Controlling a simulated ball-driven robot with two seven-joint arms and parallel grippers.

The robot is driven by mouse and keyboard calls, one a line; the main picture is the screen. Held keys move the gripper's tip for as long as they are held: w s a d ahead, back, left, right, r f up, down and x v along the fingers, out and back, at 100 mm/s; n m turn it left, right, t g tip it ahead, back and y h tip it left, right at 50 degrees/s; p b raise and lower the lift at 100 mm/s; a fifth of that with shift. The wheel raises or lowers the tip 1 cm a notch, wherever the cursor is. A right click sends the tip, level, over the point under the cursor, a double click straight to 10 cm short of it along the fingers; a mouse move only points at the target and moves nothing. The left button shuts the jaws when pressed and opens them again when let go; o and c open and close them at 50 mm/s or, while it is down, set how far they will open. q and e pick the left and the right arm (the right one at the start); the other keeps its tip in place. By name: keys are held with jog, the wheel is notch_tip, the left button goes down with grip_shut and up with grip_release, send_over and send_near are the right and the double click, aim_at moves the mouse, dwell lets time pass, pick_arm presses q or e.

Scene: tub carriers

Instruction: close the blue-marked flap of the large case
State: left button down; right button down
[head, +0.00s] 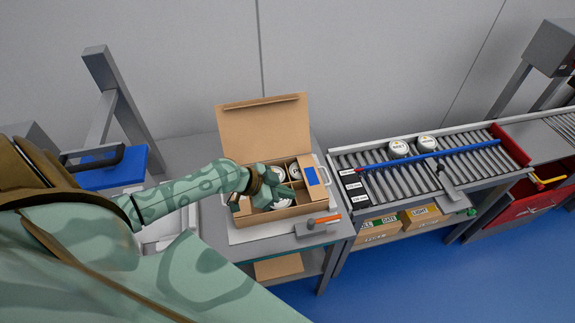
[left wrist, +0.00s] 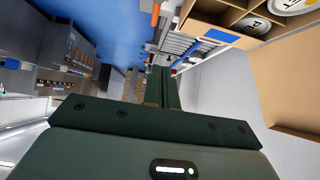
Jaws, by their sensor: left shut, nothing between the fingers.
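The large case (head: 283,221) is an open cardboard box on the bench, with white-lidded tubs (head: 280,173) in its compartments. Its big plain back flap (head: 265,128) stands up against the wall side. The blue-marked flap (head: 318,187) is at the case's right end; its exact angle is hard to tell. Its blue mark also shows in the left wrist view (left wrist: 221,36). My left gripper (head: 262,194) is over the left part of the case, left of the blue mark. Its fingers (left wrist: 163,85) are together and empty. My right gripper is not in view.
An orange-handled tool (head: 325,219) lies at the bench's front edge. A roller conveyor (head: 420,165) with two tubs and a blue bar is to the right. A blue box (head: 115,172) stands at the left. Labelled cartons (head: 420,215) sit below the conveyor.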

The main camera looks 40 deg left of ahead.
pick_arm(q)
jog(key=s+d+r+m+y, duration=0.2)
jog(key=s+d+y, duration=0.2)
jog(key=s+d, duration=0.2)
jog(key=shift+s+d+r+g, duration=0.15)
jog(key=shift+s+d+g, duration=0.25)
jog(key=shift+s, duration=1)
